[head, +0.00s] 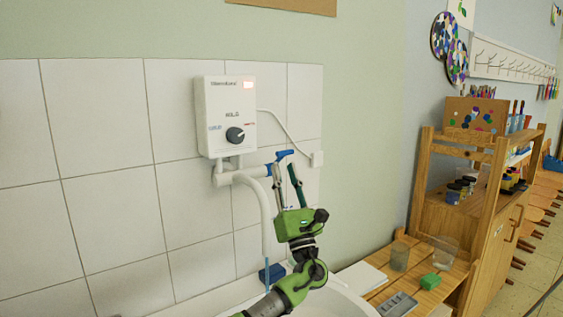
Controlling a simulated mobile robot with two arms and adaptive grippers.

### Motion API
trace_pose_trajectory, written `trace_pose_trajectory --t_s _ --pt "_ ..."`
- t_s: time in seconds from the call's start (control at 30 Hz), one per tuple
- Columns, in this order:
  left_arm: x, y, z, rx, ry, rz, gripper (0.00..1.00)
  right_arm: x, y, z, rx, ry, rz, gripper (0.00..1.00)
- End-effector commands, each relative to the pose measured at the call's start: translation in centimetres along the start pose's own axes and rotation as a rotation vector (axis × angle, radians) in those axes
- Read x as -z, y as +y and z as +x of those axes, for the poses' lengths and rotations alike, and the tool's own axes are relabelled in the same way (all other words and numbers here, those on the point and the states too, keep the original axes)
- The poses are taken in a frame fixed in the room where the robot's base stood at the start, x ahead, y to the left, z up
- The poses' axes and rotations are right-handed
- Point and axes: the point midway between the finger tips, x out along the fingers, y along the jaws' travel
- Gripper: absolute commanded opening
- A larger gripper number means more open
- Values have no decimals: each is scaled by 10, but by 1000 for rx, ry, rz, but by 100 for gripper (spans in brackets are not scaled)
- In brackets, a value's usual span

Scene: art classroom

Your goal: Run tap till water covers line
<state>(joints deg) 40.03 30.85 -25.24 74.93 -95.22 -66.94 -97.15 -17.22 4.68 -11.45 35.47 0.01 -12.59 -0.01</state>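A white wall-mounted water heater (228,116) with a dark dial hangs on the tiles. Below it a white tap pipe (240,176) carries a blue lever (284,155) at its right end. A white spout (265,222) bends down over the white sink (347,306). A thin bluish streak shows below the spout; I cannot tell surely whether it is running water. My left gripper (283,169) points up, with its fingers apart and tips just below the lever; contact is unclear. No water line is visible, and the sink's inside is mostly hidden by my arm. My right gripper is out of view.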

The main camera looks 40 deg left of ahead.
Motion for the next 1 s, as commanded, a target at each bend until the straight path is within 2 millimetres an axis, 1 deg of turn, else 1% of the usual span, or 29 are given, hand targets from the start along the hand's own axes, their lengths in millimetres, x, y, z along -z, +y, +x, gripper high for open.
trace_pose_trajectory --t_s 0.03,0.2,0.3,0.4,0.53,1.0 --pt "1 -1 -13 4 2 0 25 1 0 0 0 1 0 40" --pt "1 -1 -46 3 2 0 25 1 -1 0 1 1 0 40" --pt "0 -1 -60 2 1 0 25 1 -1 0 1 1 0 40" --pt "0 0 -68 1 0 -1 25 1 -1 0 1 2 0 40" --pt "0 0 -72 0 0 0 25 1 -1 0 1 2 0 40" --pt "0 0 -72 0 0 0 25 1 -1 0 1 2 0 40"
